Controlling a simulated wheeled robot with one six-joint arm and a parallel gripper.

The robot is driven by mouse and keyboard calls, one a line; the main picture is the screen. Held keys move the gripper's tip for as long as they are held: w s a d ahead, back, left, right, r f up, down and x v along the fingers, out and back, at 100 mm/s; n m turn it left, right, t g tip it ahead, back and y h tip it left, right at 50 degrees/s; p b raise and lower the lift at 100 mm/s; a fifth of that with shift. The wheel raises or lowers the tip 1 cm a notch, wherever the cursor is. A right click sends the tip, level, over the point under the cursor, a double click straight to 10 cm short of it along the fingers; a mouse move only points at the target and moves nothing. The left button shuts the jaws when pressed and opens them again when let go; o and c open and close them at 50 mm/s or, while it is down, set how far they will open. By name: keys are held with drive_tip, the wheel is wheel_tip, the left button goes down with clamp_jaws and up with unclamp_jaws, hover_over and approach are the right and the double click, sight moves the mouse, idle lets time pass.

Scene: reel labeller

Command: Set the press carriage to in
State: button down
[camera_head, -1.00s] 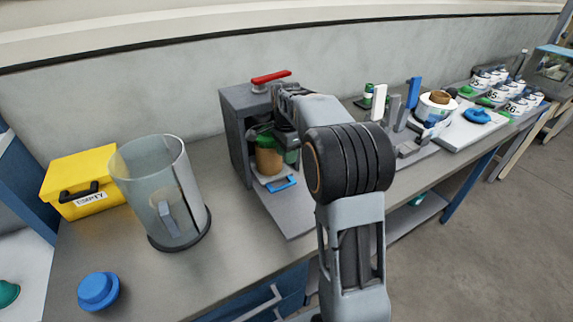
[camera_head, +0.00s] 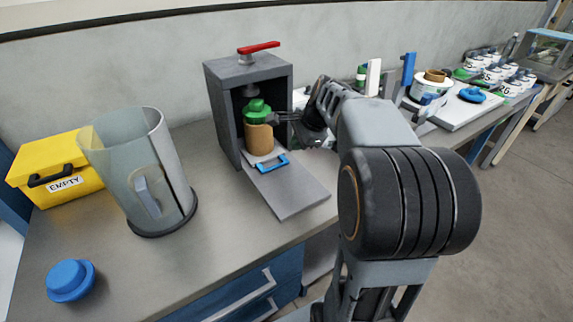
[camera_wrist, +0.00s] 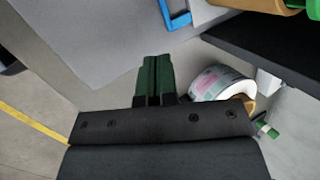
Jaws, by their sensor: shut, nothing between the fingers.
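The press is a grey box (camera_head: 225,104) with an open front and a red lever (camera_head: 258,47) on top. Its carriage is a flat grey plate (camera_head: 292,195) with a blue handle (camera_head: 271,163), reaching out from the box over the bench. A brown jar with a green lid (camera_head: 258,138) stands at the carriage's inner end, at the box's opening. My gripper (camera_head: 285,117) is at the right of the jar; whether they touch is unclear. In the wrist view its dark green fingers (camera_wrist: 154,78) are together and empty, with the blue handle (camera_wrist: 175,14) beyond them.
A clear cylinder (camera_head: 135,175), a yellow EMPTY box (camera_head: 48,165) and a blue knob (camera_head: 70,280) stand to the left. A label roll (camera_head: 432,84) and several white jars are to the right. The bench front between cylinder and carriage is clear.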

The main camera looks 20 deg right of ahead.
sight(283, 155)
drive_tip(key=f+t, duration=0.3)
drive_tip(key=t, duration=0.1)
drive_tip(key=shift+d+f+n, duration=0.1)
drive_tip(key=shift+d+n, duration=0.2)
drive_tip(key=shift+w+d+n+t+h, duration=0.3)
drive_tip(key=shift+w+d+t+h, duration=0.1)
drive_tip(key=shift+h, duration=0.1)
drive_tip(key=b+x, duration=0.2)
drive_tip(key=x, duration=0.7)
drive_tip(key=shift+w+f, duration=0.25)
drive_tip(key=shift+w, duration=0.05)
